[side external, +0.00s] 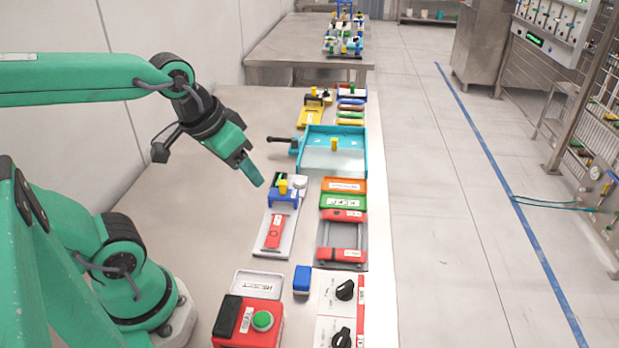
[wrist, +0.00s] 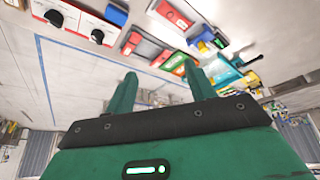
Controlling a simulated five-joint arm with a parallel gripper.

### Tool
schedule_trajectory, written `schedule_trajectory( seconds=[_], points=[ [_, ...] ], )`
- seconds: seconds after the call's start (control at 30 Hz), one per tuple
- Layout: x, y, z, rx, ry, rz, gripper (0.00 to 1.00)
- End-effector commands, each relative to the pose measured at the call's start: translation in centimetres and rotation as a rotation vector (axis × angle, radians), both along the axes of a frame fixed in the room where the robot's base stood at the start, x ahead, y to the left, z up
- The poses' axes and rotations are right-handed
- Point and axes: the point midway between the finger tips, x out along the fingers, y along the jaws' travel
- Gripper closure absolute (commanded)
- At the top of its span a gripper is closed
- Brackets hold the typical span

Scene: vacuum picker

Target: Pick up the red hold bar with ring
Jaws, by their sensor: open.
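A red bar (side external: 274,231) with a pale label lies on a light grey plate (side external: 262,247) at the front middle of the table. It also shows near the top of the wrist view (wrist: 172,14). Two more red bars, a far one (side external: 345,216) and a near one (side external: 341,255), lie across a dark grey tray (side external: 341,235) to its right. I cannot tell which red bar carries a ring. My gripper (side external: 256,180) is open and empty above the table, up and left of the plate. In the wrist view its two green fingers (wrist: 163,78) stand apart.
A blue holder (side external: 285,195) with yellow and white parts stands near my gripper. A red box with a green button (side external: 250,320) stands in front. The table's left side is clear.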

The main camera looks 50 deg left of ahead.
Motion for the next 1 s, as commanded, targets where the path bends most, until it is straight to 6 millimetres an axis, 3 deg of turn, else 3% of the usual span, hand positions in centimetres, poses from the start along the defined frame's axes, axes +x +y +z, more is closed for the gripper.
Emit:
schedule_trajectory(
  seconds=[0.6, 1.0],
  points=[
    [5.8, 2.6, -7.3, -0.115, 0.254, 0.396, 0.45],
    [7.8, 4.3, -13.3, -0.155, 0.395, 0.641, 0.45]
  ],
)
